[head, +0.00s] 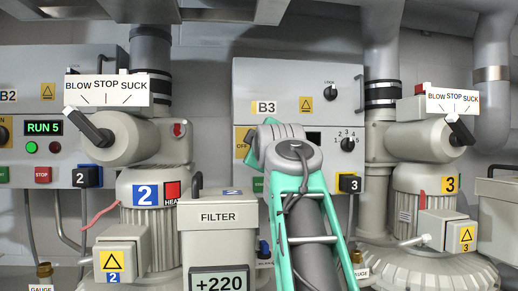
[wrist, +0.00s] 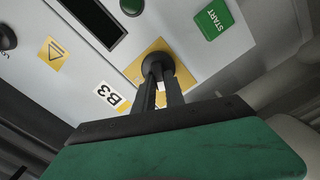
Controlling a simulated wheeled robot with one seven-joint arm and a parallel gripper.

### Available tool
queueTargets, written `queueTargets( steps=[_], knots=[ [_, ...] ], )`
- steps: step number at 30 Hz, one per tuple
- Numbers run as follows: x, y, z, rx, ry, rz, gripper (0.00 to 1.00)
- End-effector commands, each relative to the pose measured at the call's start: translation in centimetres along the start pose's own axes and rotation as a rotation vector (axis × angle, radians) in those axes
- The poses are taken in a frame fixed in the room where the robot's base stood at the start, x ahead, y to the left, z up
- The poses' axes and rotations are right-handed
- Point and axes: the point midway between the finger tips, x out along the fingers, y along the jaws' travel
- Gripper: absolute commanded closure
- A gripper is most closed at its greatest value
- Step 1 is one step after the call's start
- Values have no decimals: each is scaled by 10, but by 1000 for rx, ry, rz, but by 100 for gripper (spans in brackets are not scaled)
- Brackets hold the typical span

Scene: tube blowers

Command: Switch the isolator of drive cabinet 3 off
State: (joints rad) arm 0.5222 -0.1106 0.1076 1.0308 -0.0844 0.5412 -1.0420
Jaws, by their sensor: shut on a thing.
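Drive cabinet 3 (head: 285,85) is the grey box labelled B3 in the middle of the head view. Its yellow isolator plate (head: 243,138) shows "OFF" at its left edge; my arm hides the rest. In the wrist view the black isolator knob (wrist: 158,61) sits on the yellow plate (wrist: 187,75). My gripper (wrist: 160,80) has its two dark fingers shut on this knob. The fingers hide the knob's handle, so I cannot tell which position it points to. In the head view my gripper is hidden behind my green and grey arm.
Cabinet 3 also has a dark display (wrist: 95,15), a green START button (wrist: 213,18) and a selector dial (head: 348,144). A filter housing (head: 218,217) stands left of my arm. Blower 2 (head: 150,180) and blower 3 (head: 425,183) flank it.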

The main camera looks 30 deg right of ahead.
Motion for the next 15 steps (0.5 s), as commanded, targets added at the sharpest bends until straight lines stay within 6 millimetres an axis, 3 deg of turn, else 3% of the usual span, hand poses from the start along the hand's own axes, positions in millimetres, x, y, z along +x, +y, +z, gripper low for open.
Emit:
queueTargets(
  steps=[15],
  knots=[
    [0,-6,2,-397,0,-1,100]
  ],
)
